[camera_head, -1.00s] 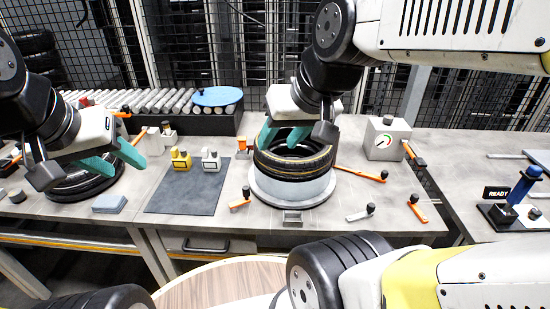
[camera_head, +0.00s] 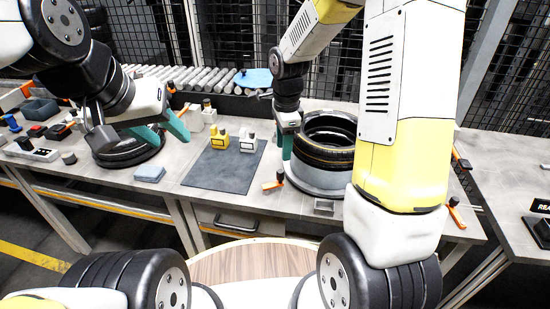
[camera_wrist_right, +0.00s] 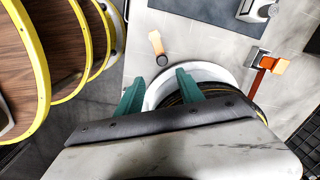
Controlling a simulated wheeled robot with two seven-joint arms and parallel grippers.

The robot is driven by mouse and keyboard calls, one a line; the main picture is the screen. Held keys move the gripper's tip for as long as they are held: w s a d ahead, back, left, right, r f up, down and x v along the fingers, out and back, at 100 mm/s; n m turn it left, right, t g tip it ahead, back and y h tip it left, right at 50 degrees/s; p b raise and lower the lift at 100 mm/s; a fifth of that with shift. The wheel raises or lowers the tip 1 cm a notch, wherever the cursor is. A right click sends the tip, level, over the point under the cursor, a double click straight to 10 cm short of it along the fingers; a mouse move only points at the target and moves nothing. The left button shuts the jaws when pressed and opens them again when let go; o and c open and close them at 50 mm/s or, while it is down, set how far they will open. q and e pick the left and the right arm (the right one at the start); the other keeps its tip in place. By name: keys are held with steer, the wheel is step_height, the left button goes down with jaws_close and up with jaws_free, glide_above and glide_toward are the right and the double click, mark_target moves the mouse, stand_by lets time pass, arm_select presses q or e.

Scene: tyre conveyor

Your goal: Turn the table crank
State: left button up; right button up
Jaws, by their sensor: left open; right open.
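A small crank handle with an orange part and a dark knob (camera_head: 276,180) lies on the table in front and left of the round turntable (camera_head: 318,180). It also shows in the right wrist view (camera_wrist_right: 157,43), just beyond my fingertips. A black tyre (camera_head: 328,140) sits on the turntable. My right gripper (camera_head: 287,150) is open and empty, fingers pointing down by the tyre's left side; it also shows in the right wrist view (camera_wrist_right: 160,88). It is apart from the handle. My left gripper (camera_head: 165,132) is open above another tyre (camera_head: 125,155) at left. My right arm hides part of the turntable's right side.
An orange lever (camera_wrist_right: 268,62) shows in the right wrist view. A roller conveyor (camera_head: 215,80) runs behind.

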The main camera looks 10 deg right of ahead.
steer(key=m, duration=0.2)
glide_above(280, 171)
steer(key=shift+g, duration=0.3)
step_height(280, 171, down, 4)
steer(key=shift+f, duration=0.1)
step_height(280, 171, down, 8)
steer(key=shift+r, duration=0.25)
jaws_close()
